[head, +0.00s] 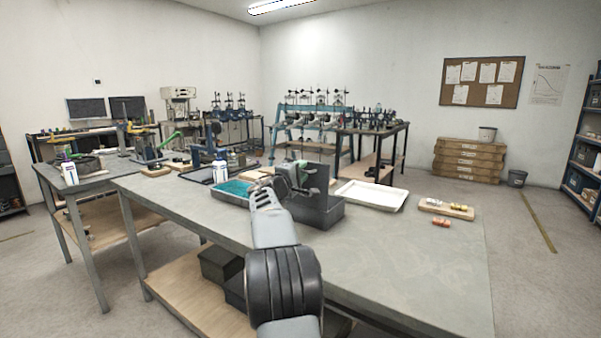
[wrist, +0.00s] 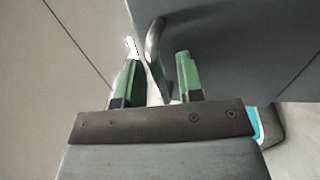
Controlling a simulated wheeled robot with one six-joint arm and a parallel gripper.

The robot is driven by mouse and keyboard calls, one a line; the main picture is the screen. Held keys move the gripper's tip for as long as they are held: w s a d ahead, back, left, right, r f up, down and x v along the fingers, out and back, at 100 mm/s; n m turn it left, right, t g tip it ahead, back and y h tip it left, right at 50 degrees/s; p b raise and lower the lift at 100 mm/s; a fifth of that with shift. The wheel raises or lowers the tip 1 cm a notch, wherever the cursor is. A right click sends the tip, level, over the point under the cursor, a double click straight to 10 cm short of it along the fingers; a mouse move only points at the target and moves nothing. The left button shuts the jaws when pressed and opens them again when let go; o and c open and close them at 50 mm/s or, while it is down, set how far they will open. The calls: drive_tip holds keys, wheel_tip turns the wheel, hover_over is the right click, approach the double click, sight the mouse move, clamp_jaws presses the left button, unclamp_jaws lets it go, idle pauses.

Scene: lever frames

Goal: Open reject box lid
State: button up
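The reject box (head: 318,217) is a dark grey box on the near workbench. A dark panel, which looks like its lid (head: 318,180), stands steeply raised above it. In the wrist view the broad dark surface (wrist: 235,45) fills the upper right. A curved grey handle (wrist: 155,48) projects from it and reaches down between my fingers. My gripper (head: 285,180) is at the left side of the raised panel. Its two green fingertips (wrist: 158,78) are apart, with the handle between them, closer to the left finger. A gap shows at the right finger. The arm partly hides the box's left side.
A teal-lined tray (head: 232,188) lies left of the box. A white tray (head: 371,196) lies to its right, then a wooden board with small parts (head: 446,209) and an orange part (head: 441,223). The bench's front right (head: 400,265) is bare.

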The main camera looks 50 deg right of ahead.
drive_tip(key=s+a+f+b, duration=0.1)
drive_tip(key=a+f, duration=0.1)
drive_tip(key=a, duration=1.1)
drive_tip(key=shift+a+b, duration=0.3)
drive_tip(key=s+a+y+p, duration=0.5)
drive_tip(key=a+y+p, duration=0.1)
drive_tip(key=a, duration=0.6)
drive_tip(key=s+a+f+t+y+p, duration=0.1)
drive_tip(key=s+a+y+p, duration=0.3)
drive_tip(key=a+y+p, duration=0.3)
drive_tip(key=s+a+f+y+p, duration=0.1)
drive_tip(key=s+a+y+p, duration=0.4)
drive_tip(key=a+p, duration=0.5)
drive_tip(key=a+y, duration=0.2)
drive_tip(key=a, duration=0.5)
drive_tip(key=shift+s+f+m+t, duration=0.25)
drive_tip(key=shift+s+m+t, duration=0.1)
drive_tip(key=shift+m+t, duration=0.05)
drive_tip(key=shift+d, duration=0.15)
